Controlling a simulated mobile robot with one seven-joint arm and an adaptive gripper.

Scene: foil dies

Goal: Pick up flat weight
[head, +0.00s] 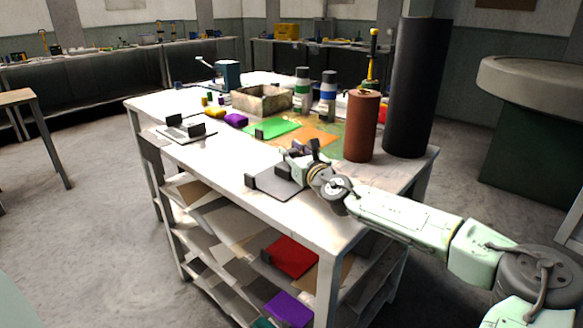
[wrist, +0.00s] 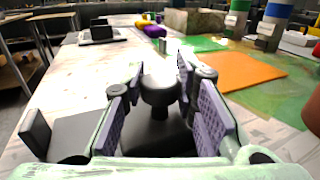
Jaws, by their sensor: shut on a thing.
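The flat weight (wrist: 155,137) is a dark piece with a broad base and a round knob on top, seen in the wrist view. My gripper (wrist: 160,82) is shut on it, with the purple-grey finger pads on either side of the knob and neck. In the head view my gripper (head: 303,158) is low over the near right part of the white table. The weight is mostly hidden there by my gripper. I cannot tell whether its base touches the surface.
A grey plate with a black block (wrist: 35,131) lies at left. An orange sheet (wrist: 240,72) and green sheet (head: 271,129) lie beyond. A reddish-brown roll (head: 361,128) and tall black roll (head: 416,90) stand close at right. An open box (head: 262,107) stands behind.

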